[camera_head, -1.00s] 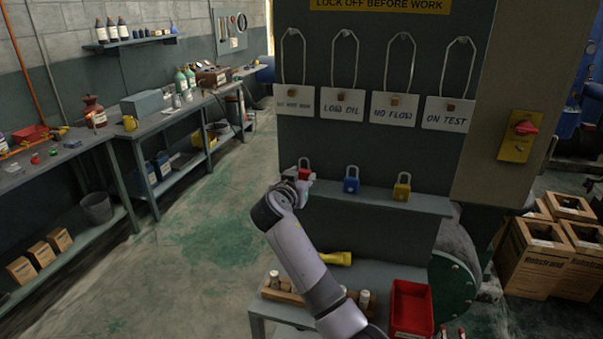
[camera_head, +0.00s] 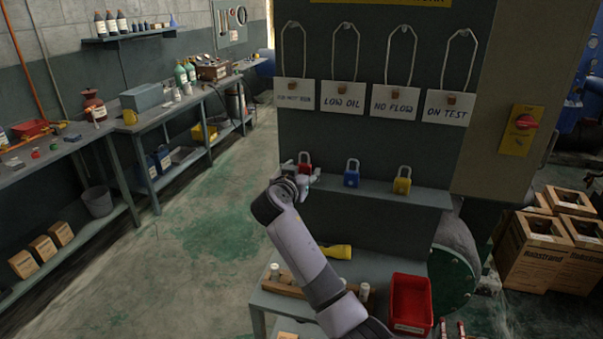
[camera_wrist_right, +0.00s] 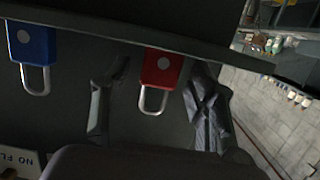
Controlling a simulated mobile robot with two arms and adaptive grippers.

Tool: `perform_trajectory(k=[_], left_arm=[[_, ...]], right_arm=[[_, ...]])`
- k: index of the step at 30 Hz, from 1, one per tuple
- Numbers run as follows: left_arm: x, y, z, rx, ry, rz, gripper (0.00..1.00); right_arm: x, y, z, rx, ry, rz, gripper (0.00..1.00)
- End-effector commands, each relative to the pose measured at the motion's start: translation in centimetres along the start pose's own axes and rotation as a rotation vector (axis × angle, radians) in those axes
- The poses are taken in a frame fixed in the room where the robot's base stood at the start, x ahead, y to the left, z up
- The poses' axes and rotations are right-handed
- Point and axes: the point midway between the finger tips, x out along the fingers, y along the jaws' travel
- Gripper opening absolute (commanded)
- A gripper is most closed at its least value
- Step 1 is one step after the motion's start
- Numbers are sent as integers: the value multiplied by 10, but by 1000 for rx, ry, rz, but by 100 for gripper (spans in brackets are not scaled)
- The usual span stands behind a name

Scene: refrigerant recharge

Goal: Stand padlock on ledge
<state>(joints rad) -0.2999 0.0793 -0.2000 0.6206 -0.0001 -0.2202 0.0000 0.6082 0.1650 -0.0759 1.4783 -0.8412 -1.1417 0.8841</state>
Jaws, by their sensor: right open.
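The red padlock (camera_head: 305,168) stands upright on the ledge (camera_head: 420,195), shackle up, at the ledge's left end. My right gripper (camera_head: 301,174) is at the red padlock, partly covering its lower body. In the right wrist view, which is upside down, the red padlock (camera_wrist_right: 161,70) sits between the spread fingers of my right gripper (camera_wrist_right: 157,105), with gaps on both sides. A blue padlock (camera_head: 352,178) and a yellow padlock (camera_head: 402,185) stand to its right on the ledge. The blue padlock also shows in the wrist view (camera_wrist_right: 33,42). My left gripper is out of view.
Several white tags, such as the low oil tag (camera_head: 343,98), hang above the ledge. Below stand a red bin (camera_head: 411,300) and a yellow flashlight (camera_head: 337,251) on a lower shelf. A workbench (camera_head: 150,120) runs along the left. Open floor lies between.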

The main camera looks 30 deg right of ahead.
Motion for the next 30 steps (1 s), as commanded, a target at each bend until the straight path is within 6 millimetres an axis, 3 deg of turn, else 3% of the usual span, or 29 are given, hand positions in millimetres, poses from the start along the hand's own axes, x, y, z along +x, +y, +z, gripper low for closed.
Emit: perform_trajectory(k=[4,7,21,30], left_arm=[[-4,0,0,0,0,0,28],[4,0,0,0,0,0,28],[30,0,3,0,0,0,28],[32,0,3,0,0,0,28]], right_arm=[[-2,0,-4,0,0,-1,53],[-14,-1,0,1,1,-3,53],[-106,-1,0,2,0,-3,53],[-121,0,-2,-1,0,0,53]])
